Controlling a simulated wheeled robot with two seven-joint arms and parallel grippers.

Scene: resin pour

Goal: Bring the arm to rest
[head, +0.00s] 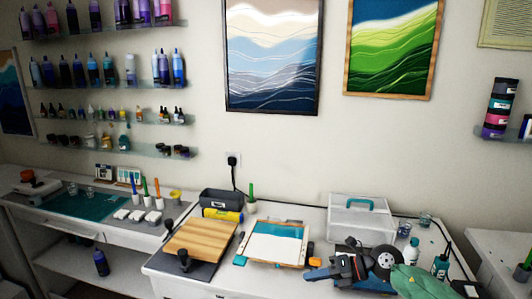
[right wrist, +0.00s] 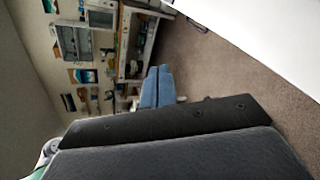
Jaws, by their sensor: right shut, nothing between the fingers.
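My right gripper (head: 313,273) shows at the lower right of the head view, in front of the right part of the worktable (head: 160,267). My left gripper is in neither view.
A wooden board (head: 200,241) lies left of the tray. A clear case (head: 360,220) with a teal handle stands behind my right gripper. A side bench (head: 70,222) with a teal mat stands left.

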